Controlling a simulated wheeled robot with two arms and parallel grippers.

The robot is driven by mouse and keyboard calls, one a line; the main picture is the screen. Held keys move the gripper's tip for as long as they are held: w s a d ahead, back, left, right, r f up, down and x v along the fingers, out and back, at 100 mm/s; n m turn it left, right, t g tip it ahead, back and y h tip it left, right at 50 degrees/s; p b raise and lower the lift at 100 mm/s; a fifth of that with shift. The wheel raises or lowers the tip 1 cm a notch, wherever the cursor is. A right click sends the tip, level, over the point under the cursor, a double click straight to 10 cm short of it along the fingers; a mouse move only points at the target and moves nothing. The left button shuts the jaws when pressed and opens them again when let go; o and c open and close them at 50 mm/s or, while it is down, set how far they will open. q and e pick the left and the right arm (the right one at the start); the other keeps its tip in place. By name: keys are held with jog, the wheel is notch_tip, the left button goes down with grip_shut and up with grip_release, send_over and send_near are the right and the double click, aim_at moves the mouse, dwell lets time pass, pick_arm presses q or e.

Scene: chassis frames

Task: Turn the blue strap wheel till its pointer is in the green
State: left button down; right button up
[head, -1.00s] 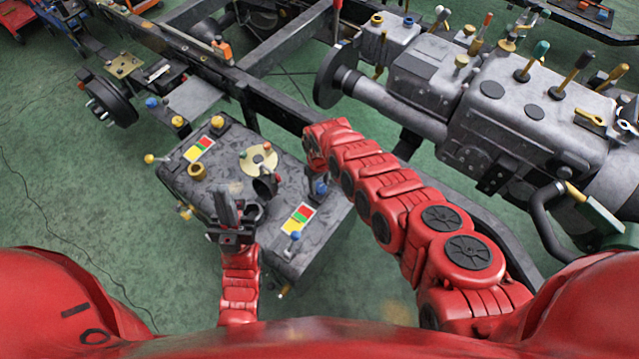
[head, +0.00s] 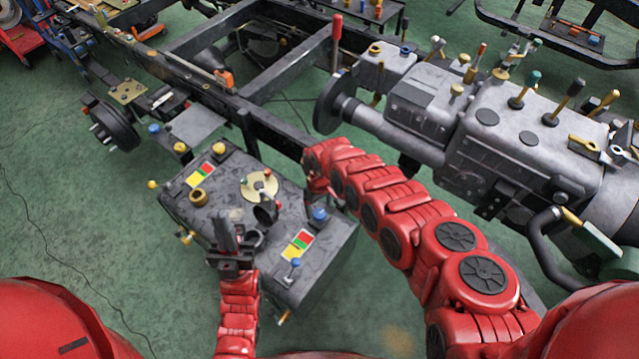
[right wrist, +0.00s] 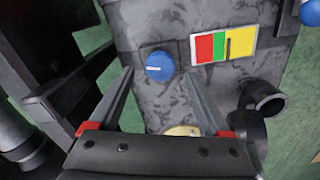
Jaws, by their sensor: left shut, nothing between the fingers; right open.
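The blue wheel (right wrist: 158,65), a small round knob, sits on the mottled grey tank (head: 225,220); it also shows in the head view (head: 320,214). Beside it is a red, green and yellow gauge (right wrist: 205,48); its dark pointer (right wrist: 228,48) stands in the yellow, close to the green edge. My right gripper (right wrist: 159,75) is open, with its fingertips on either side of the wheel in the picture; I cannot tell whether they touch it. In the head view my right arm ends just above the wheel. My left gripper (head: 226,225) is shut and empty over the tank.
A blue-knobbed lever (head: 295,263) stands at the gauge's yellow end. A black pipe stub (right wrist: 264,98) rises near my right fingers. A second gauge (head: 205,174) and a brass cap (head: 198,197) are on the tank's left. A dark chassis rail (head: 268,120) runs behind.

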aim_at(320, 214)
notch_tip(320, 214, up, 14)
jog(key=shift+r, duration=0.25)
dwell(0.3)
dwell(0.3)
